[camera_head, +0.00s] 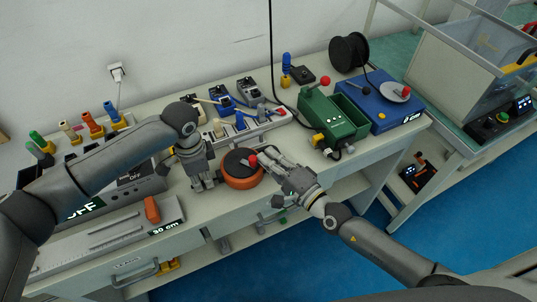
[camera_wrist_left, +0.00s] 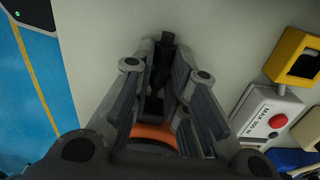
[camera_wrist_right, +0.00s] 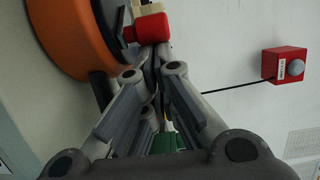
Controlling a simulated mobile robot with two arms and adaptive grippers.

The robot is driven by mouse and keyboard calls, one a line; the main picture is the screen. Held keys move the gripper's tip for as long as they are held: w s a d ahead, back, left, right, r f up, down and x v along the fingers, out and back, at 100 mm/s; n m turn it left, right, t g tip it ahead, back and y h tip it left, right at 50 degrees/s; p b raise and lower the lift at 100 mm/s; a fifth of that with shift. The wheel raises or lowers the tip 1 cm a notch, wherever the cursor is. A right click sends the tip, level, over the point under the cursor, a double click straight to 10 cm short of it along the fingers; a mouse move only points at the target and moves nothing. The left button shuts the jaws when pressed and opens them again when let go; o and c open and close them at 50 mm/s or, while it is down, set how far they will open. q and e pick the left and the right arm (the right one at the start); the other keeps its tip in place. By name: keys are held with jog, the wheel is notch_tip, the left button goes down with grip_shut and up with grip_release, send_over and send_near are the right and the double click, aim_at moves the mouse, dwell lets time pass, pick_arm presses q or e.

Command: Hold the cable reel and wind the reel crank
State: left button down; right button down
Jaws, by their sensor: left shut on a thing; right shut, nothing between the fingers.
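The cable reel (camera_head: 242,181) is an orange drum with a dark top, lying flat near the front edge of the bench. Its crank has a red knob (camera_head: 253,160). My left gripper (camera_head: 208,184) is at the reel's left side, shut on a dark part of it; orange shows between the fingers in the left wrist view (camera_wrist_left: 152,132). My right gripper (camera_head: 259,161) is shut and empty, with its tips close beside the red knob. The right wrist view shows the knob (camera_wrist_right: 147,28) just past the fingertips and the orange reel rim (camera_wrist_right: 75,40). Whether the tips touch the knob is unclear.
A green box (camera_head: 333,119) and a blue unit (camera_head: 384,105) stand to the right, with a black spool (camera_head: 349,53) behind. A power strip (camera_head: 247,126) lies behind the reel. A grey ruler plate (camera_head: 112,232) is at left.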

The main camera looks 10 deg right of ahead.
jog(key=shift+s+a, duration=0.4)
jog(key=shift+s, duration=0.2)
jog(key=shift+s+a, duration=0.35)
jog(key=shift+s, duration=0.2)
dwell(1.3)
